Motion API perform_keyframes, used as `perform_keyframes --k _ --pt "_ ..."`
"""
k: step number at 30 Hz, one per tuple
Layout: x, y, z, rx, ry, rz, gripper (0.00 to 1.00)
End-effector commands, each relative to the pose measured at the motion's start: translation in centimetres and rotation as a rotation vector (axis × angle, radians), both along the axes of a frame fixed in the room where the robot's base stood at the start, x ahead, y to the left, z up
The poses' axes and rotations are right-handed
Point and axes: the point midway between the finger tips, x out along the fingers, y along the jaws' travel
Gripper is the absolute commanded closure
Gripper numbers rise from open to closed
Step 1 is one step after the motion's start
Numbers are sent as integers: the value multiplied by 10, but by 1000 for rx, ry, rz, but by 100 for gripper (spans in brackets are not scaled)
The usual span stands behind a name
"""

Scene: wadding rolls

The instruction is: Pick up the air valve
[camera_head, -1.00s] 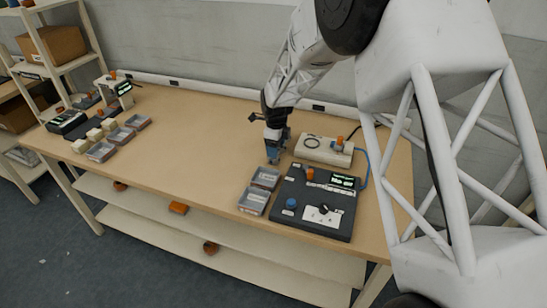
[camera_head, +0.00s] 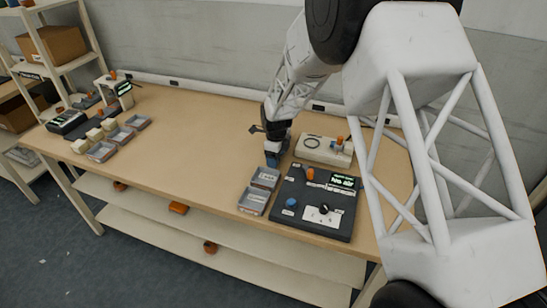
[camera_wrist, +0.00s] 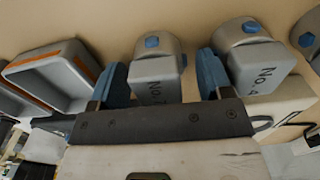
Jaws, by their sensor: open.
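My gripper (camera_head: 272,157) hangs over the right part of the bench, just behind two small grey trays. Its blue fingers are parted in the wrist view (camera_wrist: 160,82). Between them lies a grey block with a rounded end, a blue cap and a "No." label (camera_wrist: 158,66); the rest of its number is hidden. A similar block marked "No. 4" (camera_wrist: 255,66) lies right of the right finger. No label names the air valve, so I cannot tell whether either block is it. I cannot tell whether the fingers touch the block between them.
Two grey trays (camera_head: 247,201) stand left of a dark control panel (camera_head: 315,228) with knobs and a lit display. A pale box (camera_head: 312,154) stands behind the panel. An orange-striped tray (camera_wrist: 45,80) is left of the fingers. The bench middle (camera_head: 195,135) is clear.

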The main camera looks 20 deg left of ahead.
Motion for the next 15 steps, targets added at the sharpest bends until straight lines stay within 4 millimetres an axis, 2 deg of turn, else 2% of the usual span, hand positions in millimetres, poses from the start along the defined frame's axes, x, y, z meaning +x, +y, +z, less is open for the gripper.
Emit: perform_keyframes --k 5,15 --pt "0 0 0 0 0 0 28" --pt "0 0 0 0 0 0 80"
